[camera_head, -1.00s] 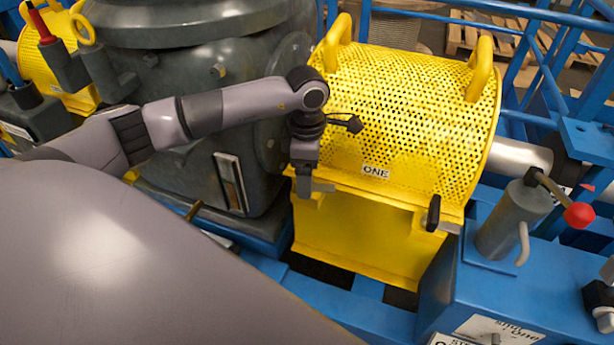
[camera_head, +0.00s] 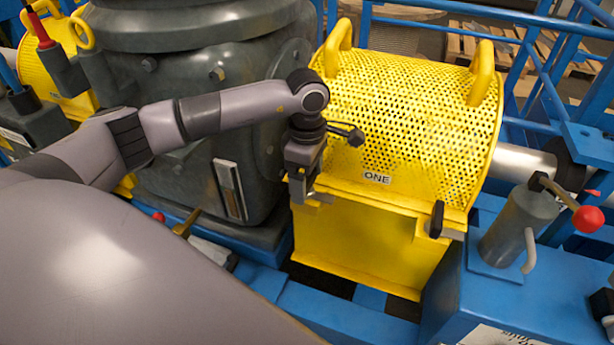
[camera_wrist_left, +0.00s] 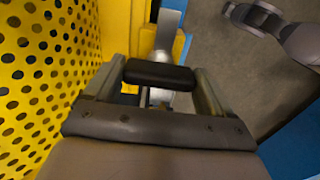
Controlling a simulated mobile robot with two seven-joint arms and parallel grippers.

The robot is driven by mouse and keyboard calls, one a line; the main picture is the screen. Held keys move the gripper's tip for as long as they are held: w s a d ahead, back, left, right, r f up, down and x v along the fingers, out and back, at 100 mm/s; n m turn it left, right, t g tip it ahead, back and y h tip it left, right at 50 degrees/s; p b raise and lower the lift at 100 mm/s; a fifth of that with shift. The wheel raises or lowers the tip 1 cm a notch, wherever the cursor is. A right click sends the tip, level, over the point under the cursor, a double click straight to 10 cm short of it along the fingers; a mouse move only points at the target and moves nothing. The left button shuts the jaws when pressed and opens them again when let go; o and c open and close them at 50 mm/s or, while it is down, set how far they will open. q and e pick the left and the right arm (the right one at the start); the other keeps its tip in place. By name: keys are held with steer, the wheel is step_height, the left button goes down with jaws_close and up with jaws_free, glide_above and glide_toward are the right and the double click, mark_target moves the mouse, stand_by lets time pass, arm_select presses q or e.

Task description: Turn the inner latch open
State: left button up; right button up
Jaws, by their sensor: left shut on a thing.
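The yellow perforated guard marked ONE (camera_head: 410,115) stands on a yellow base. The inner latch, at the guard's left front corner, is mostly hidden by my left gripper (camera_head: 299,192) in the head view; a bit of its metal plate (camera_head: 322,197) shows. In the left wrist view its black handle (camera_wrist_left: 158,74) lies crosswise between my two fingers, which are shut on it, with the silver plate (camera_wrist_left: 166,32) beyond. A second latch with a black handle (camera_head: 437,218) sits at the guard's right front corner. My right gripper is not in view.
A dark green-grey housing (camera_head: 190,110) stands close on the left, behind my left arm. A grey cylinder (camera_head: 515,225) with a red-knobbed lever (camera_head: 586,219) stands on the right. Blue frame beams (camera_head: 340,312) run below, and blue rails (camera_head: 545,90) rise behind.

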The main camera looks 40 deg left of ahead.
mark_target(307, 177)
arm_select(q)
steer(key=o, duration=0.9)
steer(key=shift+r, duration=0.1)
steer(key=shift+r, duration=3.6)
